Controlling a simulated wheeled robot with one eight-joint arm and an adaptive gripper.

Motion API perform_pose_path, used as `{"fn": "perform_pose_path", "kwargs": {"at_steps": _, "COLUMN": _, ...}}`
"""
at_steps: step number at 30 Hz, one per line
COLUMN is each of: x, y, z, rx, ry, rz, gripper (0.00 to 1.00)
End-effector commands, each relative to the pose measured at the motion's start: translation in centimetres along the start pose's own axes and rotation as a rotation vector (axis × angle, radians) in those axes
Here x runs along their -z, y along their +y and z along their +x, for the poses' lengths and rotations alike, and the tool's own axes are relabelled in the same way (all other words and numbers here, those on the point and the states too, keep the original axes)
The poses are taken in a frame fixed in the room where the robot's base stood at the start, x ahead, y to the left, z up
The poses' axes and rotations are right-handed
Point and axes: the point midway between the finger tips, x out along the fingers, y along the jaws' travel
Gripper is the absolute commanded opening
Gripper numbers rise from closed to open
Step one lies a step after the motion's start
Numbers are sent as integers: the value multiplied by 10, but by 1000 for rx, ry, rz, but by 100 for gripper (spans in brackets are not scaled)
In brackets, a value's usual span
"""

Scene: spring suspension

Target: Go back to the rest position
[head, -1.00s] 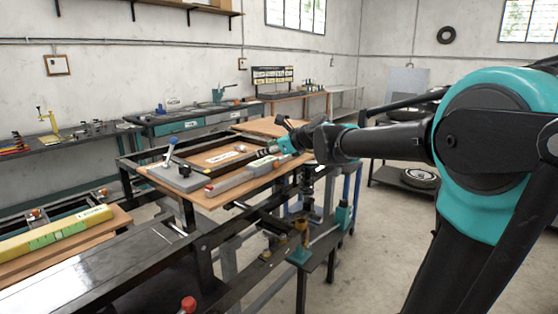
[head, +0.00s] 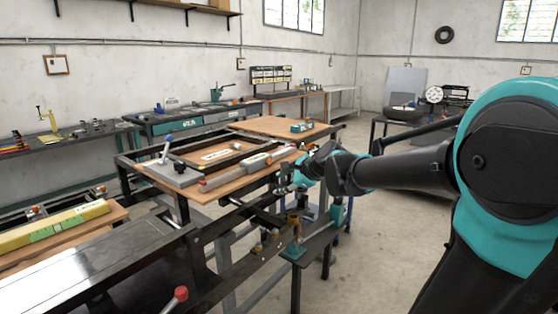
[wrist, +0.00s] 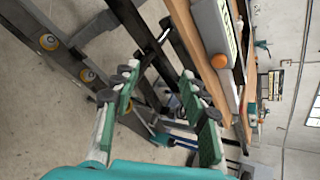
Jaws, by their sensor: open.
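My gripper (wrist: 165,110) is open in the wrist view, with two green-padded fingers spread apart and nothing between them. Beyond the fingers are the dark metal frame of the workbench and the floor. In the head view my gripper (head: 298,172) is at the right front edge of the workbench, partly hidden by my wrist. My black and teal arm reaches in from the right.
The workbench top (head: 205,193) holds a grey bar (head: 240,172), a blue-handled clamp (head: 167,148) and a dark frame. A yellow block (head: 55,228) lies at left. Red-tipped lever (head: 178,296) stands in front. The floor (head: 385,220) right of the bench is clear.

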Motion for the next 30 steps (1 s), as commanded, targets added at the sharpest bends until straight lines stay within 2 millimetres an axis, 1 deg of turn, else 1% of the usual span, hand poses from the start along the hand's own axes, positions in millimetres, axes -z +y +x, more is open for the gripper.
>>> {"fn": "perform_pose_path", "kwargs": {"at_steps": 5, "x": 49, "y": 70, "z": -14, "rx": -109, "ry": 96, "rz": -369, "gripper": 44}}
{"fn": "perform_pose_path", "kwargs": {"at_steps": 6, "x": 63, "y": 90, "z": -19, "rx": -149, "ry": 121, "rz": -477, "gripper": 44}}
{"fn": "perform_pose_path", "kwargs": {"at_steps": 8, "x": 86, "y": 123, "z": -29, "rx": -219, "ry": 153, "rz": -646, "gripper": 44}}
{"fn": "perform_pose_path", "kwargs": {"at_steps": 9, "x": 100, "y": 144, "z": -36, "rx": -270, "ry": 170, "rz": -756, "gripper": 44}}
{"fn": "perform_pose_path", "kwargs": {"at_steps": 11, "x": 122, "y": 176, "z": -48, "rx": -352, "ry": 189, "rz": -915, "gripper": 44}}
{"fn": "perform_pose_path", "kwargs": {"at_steps": 12, "x": 135, "y": 196, "z": -56, "rx": -408, "ry": 197, "rz": -1016, "gripper": 44}}
{"fn": "perform_pose_path", "kwargs": {"at_steps": 15, "x": 164, "y": 241, "z": -77, "rx": -545, "ry": 200, "rz": -1233, "gripper": 44}}
{"fn": "perform_pose_path", "kwargs": {"at_steps": 18, "x": 185, "y": 275, "z": -95, "rx": -661, "ry": 186, "rz": -1393, "gripper": 44}}
{"fn": "perform_pose_path", "kwargs": {"at_steps": 21, "x": 198, "y": 296, "z": -107, "rx": -738, "ry": 169, "rz": -1490, "gripper": 44}}
{"fn": "perform_pose_path", "kwargs": {"at_steps": 24, "x": 203, "y": 305, "z": -113, "rx": -777, "ry": 158, "rz": -1537, "gripper": 44}}
{"fn": "perform_pose_path", "kwargs": {"at_steps": 30, "x": 204, "y": 307, "z": -114, "rx": -785, "ry": 155, "rz": -1549, "gripper": 44}}
